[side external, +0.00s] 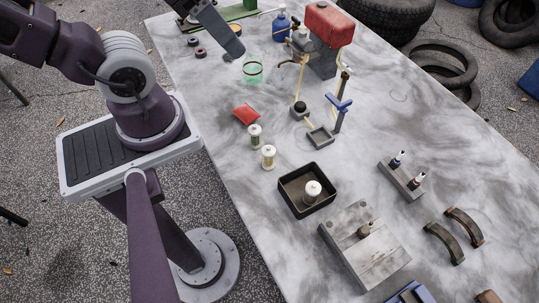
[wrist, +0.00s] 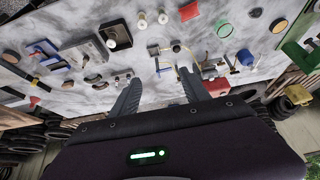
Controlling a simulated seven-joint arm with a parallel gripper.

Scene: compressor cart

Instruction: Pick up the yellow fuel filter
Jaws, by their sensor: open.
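Two small filters with pale caps stand upright on the table. The nearer one (side external: 268,157) has a cream-yellowish body and looks most like the yellow fuel filter; it also shows in the wrist view (wrist: 142,20). The other filter (side external: 254,136) looks darker and greener, and stands just behind it; it shows in the wrist view (wrist: 163,17). A third white-capped filter (side external: 312,188) stands in a black tray (side external: 291,203). My gripper (wrist: 160,78) is open and empty, above the table's far end in the side view, well away from the filters. Only part of it shows there.
A red tank (side external: 328,24) and blue bottle (side external: 282,24) stand at the back. A grey block (side external: 365,246) sits in front. The table left of the filters is clear.

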